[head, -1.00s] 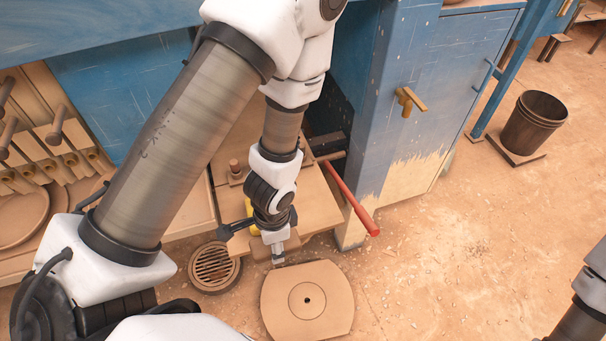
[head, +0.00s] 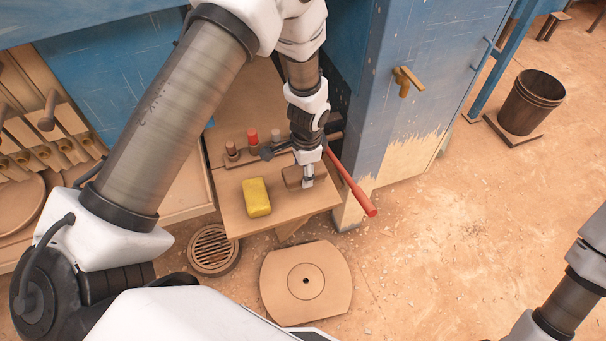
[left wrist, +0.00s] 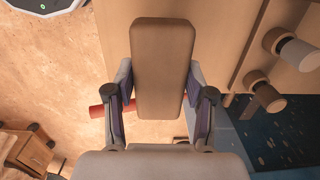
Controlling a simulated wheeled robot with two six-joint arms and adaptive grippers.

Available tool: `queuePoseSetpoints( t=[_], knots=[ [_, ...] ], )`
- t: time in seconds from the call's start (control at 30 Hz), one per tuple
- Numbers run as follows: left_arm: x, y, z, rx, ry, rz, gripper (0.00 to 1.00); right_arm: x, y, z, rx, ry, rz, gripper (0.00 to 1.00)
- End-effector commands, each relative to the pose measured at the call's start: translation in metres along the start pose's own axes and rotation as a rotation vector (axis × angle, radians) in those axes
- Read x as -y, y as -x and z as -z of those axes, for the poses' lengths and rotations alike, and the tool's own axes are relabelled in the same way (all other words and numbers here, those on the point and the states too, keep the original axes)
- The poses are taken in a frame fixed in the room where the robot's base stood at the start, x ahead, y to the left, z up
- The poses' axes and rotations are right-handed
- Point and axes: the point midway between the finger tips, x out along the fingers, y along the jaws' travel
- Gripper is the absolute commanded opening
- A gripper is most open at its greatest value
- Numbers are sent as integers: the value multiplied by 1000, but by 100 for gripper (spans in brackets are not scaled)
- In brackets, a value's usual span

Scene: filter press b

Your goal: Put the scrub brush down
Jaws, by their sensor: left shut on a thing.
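The scrub brush is a brown block (head: 292,177). My left gripper (head: 308,181) is shut on it at the right part of a small wooden shelf (head: 237,214). I cannot tell whether the brush touches the shelf top or is just above it. In the left wrist view, the brush (left wrist: 163,68) lies between the two fingers of the left gripper (left wrist: 160,108). My right gripper is outside the views; only part of that arm shows at the lower right.
A yellow sponge (head: 257,197) lies on the shelf left of the brush. Several valve-like pegs (head: 253,137) stand at its back. A red-ended bar (head: 350,183) slants past its right side. A round plate (head: 306,283) and a drain grate (head: 213,250) are below in front.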

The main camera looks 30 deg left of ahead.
Motion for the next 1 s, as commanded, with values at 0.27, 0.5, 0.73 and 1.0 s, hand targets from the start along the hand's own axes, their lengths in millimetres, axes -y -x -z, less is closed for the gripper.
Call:
queuePoseSetpoints(
  t=[0.27,0.5,0.73,1.0],
  knots=[
    [-2,-28,0,1,-1,-2,26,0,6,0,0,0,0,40],
    [-2,-32,0,2,-1,-2,26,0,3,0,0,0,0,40],
    [-2,-31,0,1,-1,-2,79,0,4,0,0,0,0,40],
    [-1,-22,1,0,0,0,79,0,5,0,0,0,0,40]
  ],
)
